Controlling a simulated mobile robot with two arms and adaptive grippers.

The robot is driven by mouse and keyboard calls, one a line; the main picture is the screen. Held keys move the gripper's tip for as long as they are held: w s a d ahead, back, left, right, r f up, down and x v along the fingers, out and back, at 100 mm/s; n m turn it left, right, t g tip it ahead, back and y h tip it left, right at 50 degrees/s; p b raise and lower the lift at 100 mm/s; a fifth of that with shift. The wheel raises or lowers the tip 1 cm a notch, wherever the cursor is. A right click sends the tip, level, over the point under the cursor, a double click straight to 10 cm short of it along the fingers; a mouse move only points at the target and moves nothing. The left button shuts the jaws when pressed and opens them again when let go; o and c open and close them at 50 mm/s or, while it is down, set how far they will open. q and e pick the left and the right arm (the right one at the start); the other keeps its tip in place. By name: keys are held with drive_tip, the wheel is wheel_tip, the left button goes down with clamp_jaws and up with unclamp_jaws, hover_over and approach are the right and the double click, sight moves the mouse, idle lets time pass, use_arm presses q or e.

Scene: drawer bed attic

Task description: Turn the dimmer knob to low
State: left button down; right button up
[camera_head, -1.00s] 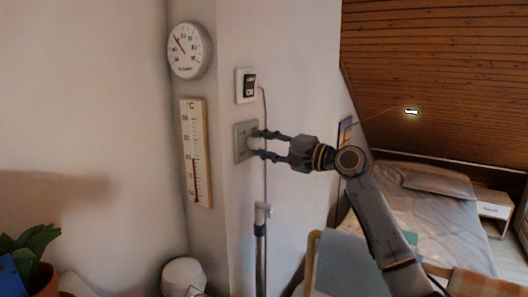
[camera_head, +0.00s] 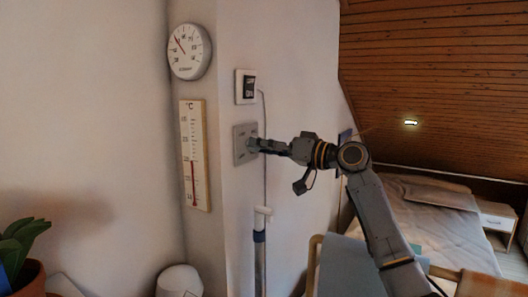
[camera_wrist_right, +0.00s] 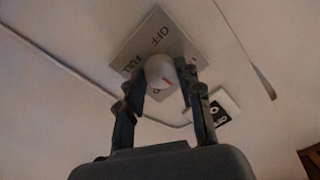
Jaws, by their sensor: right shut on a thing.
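The dimmer plate (camera_head: 240,155) is a grey square on the narrow wall face, below a small white wall unit. In the right wrist view the plate (camera_wrist_right: 178,38) bears the words OFF and FULL; another marking is mostly hidden. The round white dimmer knob (camera_wrist_right: 158,68) has a short red mark toward its lower right. My right gripper (camera_wrist_right: 160,77) is shut on the knob, with one finger on each side. In the head view the right gripper (camera_head: 256,146) reaches the plate from the right and hides the knob. My left gripper is not in view.
A dial gauge (camera_head: 189,51) and a thermometer (camera_head: 195,155) hang left of the plate. The white wall unit (camera_head: 245,86) is above it, with a cable running down to a pole (camera_head: 260,250).

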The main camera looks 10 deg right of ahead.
drive_tip(key=shift+f+n+b, duration=0.15)
drive_tip(key=shift+n+b, duration=0.5)
drive_tip(key=shift+n, duration=3.15)
drive_tip(key=o, duration=1.1)
drive_tip(key=shift+w, duration=0.1)
drive_tip(key=shift+o, duration=0.2)
drive_tip(key=v, duration=1.2)
drive_tip(key=shift+r, duration=0.25)
